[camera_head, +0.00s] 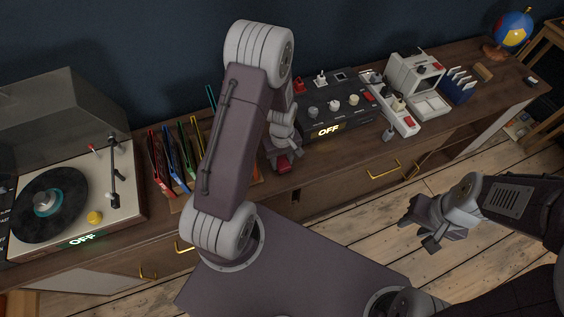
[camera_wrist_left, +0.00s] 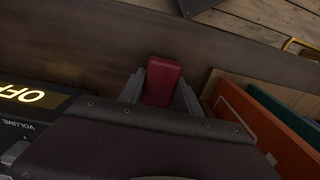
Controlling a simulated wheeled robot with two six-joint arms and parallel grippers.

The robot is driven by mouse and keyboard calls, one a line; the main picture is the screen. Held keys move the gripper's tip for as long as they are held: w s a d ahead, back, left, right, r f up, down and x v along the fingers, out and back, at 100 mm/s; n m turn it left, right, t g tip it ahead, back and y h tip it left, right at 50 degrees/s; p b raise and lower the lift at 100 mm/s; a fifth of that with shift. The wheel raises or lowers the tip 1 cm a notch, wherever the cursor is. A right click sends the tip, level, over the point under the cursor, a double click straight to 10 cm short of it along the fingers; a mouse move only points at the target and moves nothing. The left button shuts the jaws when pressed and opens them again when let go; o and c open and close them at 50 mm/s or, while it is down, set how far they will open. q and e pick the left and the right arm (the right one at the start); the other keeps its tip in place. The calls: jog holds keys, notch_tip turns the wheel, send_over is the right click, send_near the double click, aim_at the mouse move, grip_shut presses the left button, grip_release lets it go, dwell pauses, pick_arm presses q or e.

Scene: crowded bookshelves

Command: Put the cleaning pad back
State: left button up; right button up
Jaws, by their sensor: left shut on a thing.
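The cleaning pad looks like a small dark red block (camera_wrist_left: 161,82) between the two fingers of my left gripper (camera_wrist_left: 160,92) in the left wrist view. My left gripper is shut on it. In the head view the red pad (camera_head: 284,163) shows at the tip of my left gripper (camera_head: 282,155), above the front part of the wooden cabinet top, between the record rack and the black device. My left arm hides part of that area. My right gripper (camera_head: 419,222) is open and empty over the floor, in front of the cabinet.
A turntable (camera_head: 124,205) with a raised lid stands at left. Colored record sleeves (camera_head: 170,150) stand upright beside it. A black device (camera_head: 330,118) with knobs and a lit OFF sign is right of my left gripper. A white machine (camera_head: 417,80) and a globe (camera_head: 513,28) stand further right.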

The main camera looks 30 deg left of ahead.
pick_arm(q)
jog(key=shift+f, duration=0.35)
jog(key=shift+f, duration=0.15)
jog(key=o, duration=1.3)
